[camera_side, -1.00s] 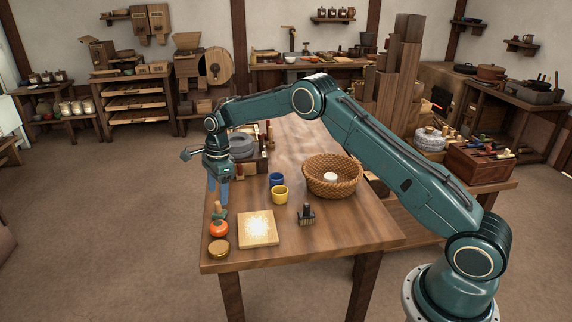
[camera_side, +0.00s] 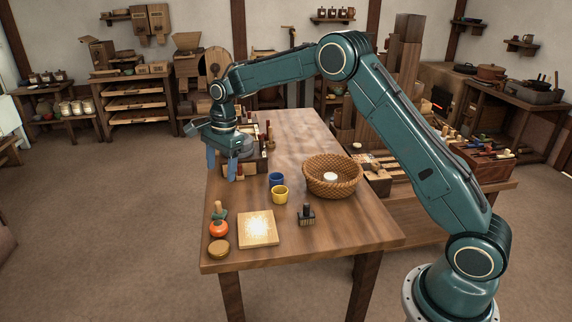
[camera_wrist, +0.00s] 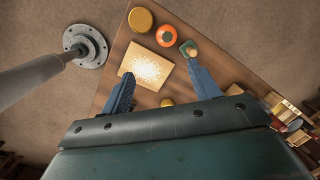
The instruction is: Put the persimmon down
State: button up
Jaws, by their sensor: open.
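The orange persimmon (camera_side: 219,229) with a green top sits on the table (camera_side: 345,228) near its left edge. It also shows in the wrist view (camera_wrist: 166,36), with nothing gripping it. My gripper (camera_side: 222,170) is open and empty, above and behind the persimmon in the side view. In the wrist view its two blue fingers (camera_wrist: 160,70) stand wide apart with a gap between them, and the persimmon lies clear beyond the fingertips.
A round golden-brown lid or tin (camera_side: 219,249) and a pale square board (camera_side: 258,229) lie close to the persimmon. A green piece with a wooden knob (camera_side: 219,209) stands just behind it. Yellow (camera_side: 280,196) and blue cups (camera_side: 276,180), a dark-handled tool (camera_side: 306,215) and a wicker basket (camera_side: 332,178) stand rightward.

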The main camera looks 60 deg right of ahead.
jog(key=s+a+r+n+t, duration=0.1)
jog(key=s+r+n+t, duration=0.1)
jog(key=s+r+n, duration=1.1)
jog(key=s+r+n+t+h, duration=0.1)
jog(key=s+n, duration=0.4)
jog(key=s, duration=2.3)
jog(key=shift+r+t, duration=0.25)
jog(key=shift+t, duration=0.45)
